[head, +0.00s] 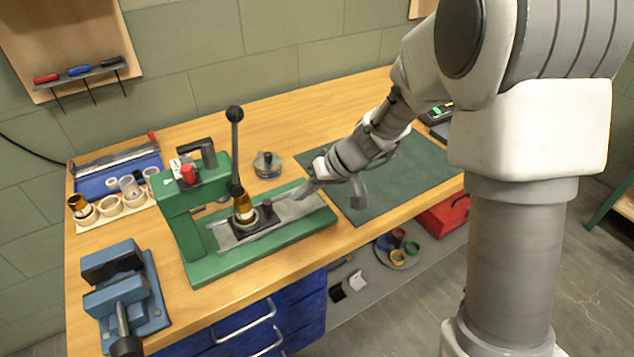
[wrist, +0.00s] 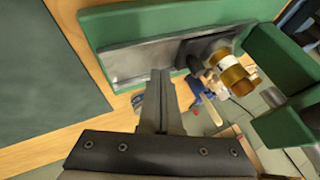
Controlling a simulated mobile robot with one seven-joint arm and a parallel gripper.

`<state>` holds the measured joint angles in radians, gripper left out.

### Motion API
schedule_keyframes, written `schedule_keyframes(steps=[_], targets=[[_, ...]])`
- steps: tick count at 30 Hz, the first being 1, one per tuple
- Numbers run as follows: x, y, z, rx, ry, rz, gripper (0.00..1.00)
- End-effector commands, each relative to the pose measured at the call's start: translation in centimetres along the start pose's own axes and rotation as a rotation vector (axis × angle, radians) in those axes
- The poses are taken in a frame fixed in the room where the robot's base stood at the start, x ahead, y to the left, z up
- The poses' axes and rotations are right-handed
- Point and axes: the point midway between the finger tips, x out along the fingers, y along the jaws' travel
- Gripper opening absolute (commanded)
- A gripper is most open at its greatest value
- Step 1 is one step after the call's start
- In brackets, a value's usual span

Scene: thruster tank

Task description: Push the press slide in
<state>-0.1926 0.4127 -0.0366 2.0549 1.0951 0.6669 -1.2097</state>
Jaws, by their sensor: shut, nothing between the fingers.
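The green press (head: 180,225) stands on the bench with its frame at the left end of its base. The press slide (head: 256,222) is a dark plate with a black knob, on a grey track (head: 295,207). A brass-coloured part (head: 243,208) stands in a ring on the slide, just right of the press frame. In the wrist view the slide (wrist: 205,50) and brass part (wrist: 232,78) are at upper right. My gripper (head: 302,192) is shut and empty above the track's right end, apart from the knob. Its fingers (wrist: 158,85) point toward the track in the wrist view.
A black-knobbed lever (head: 235,140) rises beside the brass part. A round metal part (head: 267,164) stands behind the press. A clear dark green mat (head: 400,185) lies right.

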Motion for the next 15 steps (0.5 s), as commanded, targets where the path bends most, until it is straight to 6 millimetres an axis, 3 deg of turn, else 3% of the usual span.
schedule_keyframes(steps=[6, 15], targets=[[1.6, -2.7, -0.1, -0.003, -0.001, -0.001, 0.0], [2.1, -3.6, 0.0, -0.001, 0.0, 0.001, 0.0]])
